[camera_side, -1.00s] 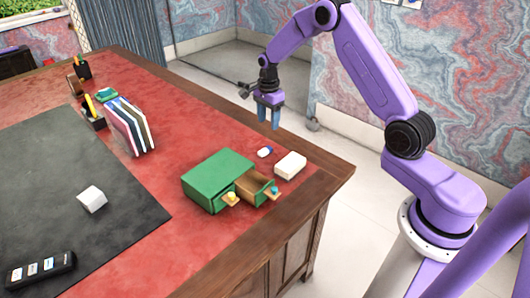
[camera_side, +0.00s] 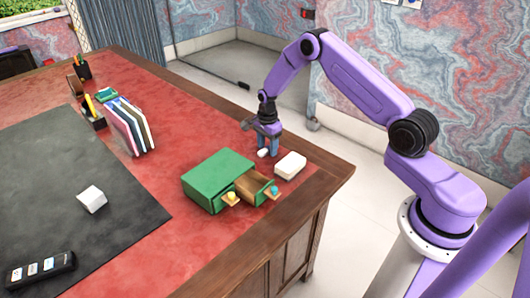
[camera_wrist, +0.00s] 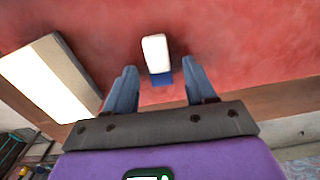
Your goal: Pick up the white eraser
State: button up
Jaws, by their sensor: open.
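The white eraser (camera_wrist: 156,51) with a blue sleeve (camera_wrist: 161,79) lies on the red leather desk top. In the wrist view it sits ahead of and between the two fingers of my gripper (camera_wrist: 154,88), which are apart and not touching it. In the side view my gripper (camera_side: 268,153) is low at the eraser (camera_side: 263,153), just behind the green drawer box. The fingers hide its blue part there. My gripper is open and empty.
A green box (camera_side: 217,177) with open drawers stands in front.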

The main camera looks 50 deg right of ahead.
aim_at(268, 149)
jog(key=shift+f, duration=0.1)
grip_shut()
dwell(0.3)
jog(key=shift+r, duration=0.4)
jog(key=r, duration=0.3)
jog(key=shift+s+r, duration=0.1)
jog(key=shift+s, duration=0.15)
jog(key=s+a+r, duration=0.2)
jog(key=s+r, duration=0.7)
jog(key=s, duration=0.4)
jog(key=shift+s+a, duration=0.15)
jog(key=shift+a, duration=0.1)
